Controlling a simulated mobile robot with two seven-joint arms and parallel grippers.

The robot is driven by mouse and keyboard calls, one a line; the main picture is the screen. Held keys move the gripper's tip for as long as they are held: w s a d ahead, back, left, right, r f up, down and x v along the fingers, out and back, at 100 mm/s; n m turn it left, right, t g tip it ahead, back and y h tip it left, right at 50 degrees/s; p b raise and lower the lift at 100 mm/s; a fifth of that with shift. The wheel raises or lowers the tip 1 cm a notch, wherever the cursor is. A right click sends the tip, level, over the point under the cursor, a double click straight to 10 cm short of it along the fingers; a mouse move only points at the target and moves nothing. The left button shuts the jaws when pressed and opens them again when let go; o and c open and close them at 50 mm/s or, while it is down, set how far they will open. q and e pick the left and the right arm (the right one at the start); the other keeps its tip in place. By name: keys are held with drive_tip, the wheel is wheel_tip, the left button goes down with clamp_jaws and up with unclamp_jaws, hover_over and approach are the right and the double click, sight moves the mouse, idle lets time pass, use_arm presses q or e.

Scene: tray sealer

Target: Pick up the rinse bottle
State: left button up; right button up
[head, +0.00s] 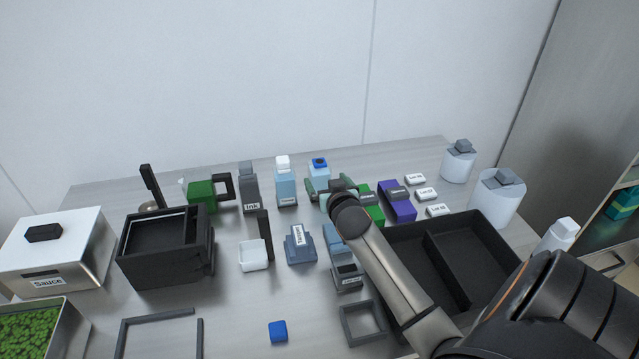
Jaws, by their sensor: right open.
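Two light blue bottles stand at the back of the table, and their labels are too small to read, so I cannot tell which is the rinse bottle. One bottle with a white cap (286,187) stands upright and clear of the gripper. The other, a bottle with a blue cap (319,167), stands just to its right. My right gripper (320,186) is open at the blue-capped bottle, whose lower part is hidden by the gripper. I cannot tell whether the fingers touch it. My left gripper is out of view.
A grey ink bottle (248,188) and a green mug (203,194) stand left of the bottles. Green and purple blocks (396,201) stand close to the right of my gripper. A black divided tray (408,238) lies under my right arm. White canisters (497,203) stand at the right.

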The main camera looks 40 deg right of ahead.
sight(322, 174)
drive_tip(key=shift+b+x, duration=0.5)
drive_tip(key=shift+x, duration=2.75)
drive_tip(key=c, duration=1.5)
drive_tip(key=shift+r, duration=0.1)
drive_tip(key=shift+c, duration=0.3)
drive_tip(key=shift+r, duration=0.1)
